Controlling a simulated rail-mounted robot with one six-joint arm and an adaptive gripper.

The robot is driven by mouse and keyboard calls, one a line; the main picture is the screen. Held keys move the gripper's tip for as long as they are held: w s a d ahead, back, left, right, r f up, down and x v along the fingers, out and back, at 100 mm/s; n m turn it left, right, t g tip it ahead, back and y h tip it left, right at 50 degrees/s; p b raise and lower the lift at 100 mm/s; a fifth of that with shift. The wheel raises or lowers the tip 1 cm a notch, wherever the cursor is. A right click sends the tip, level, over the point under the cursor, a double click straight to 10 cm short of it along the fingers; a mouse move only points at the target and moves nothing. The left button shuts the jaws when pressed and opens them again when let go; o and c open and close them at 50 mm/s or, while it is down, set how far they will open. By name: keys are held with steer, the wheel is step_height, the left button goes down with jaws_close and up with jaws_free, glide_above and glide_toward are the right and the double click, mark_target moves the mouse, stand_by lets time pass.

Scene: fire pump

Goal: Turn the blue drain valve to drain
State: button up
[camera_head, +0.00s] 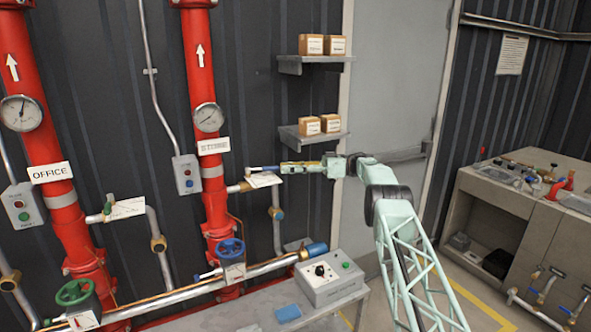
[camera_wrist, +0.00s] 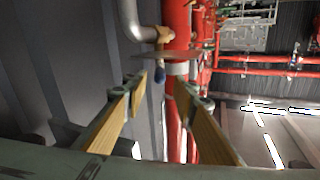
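The blue-handled drain valve (camera_head: 262,168) sits on a short brass branch off the right red riser, with a white tag hanging at it. Its lever points right, toward my gripper (camera_head: 287,168). In the wrist view the dark blue handle end (camera_wrist: 160,76) shows just beyond and between the fingertips. My gripper (camera_wrist: 161,85) is open there, its two tan-padded fingers spread with nothing between the pads. I cannot tell whether the fingertips touch the handle.
A blue handwheel (camera_head: 230,248) and a green handwheel (camera_head: 73,292) sit low on the risers. A grey control box (camera_head: 330,278) stands on the bench below. Shelves with small boxes (camera_head: 311,45) hang above my arm. A workbench (camera_head: 500,200) stands at right.

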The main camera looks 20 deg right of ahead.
steer(key=shift+s+d, duration=0.15)
steer(key=shift+d, duration=0.65)
steer(key=shift+s+d, duration=0.1)
steer(key=shift+d, duration=0.7)
steer(key=shift+d, duration=0.1)
steer(key=shift+c, duration=0.7)
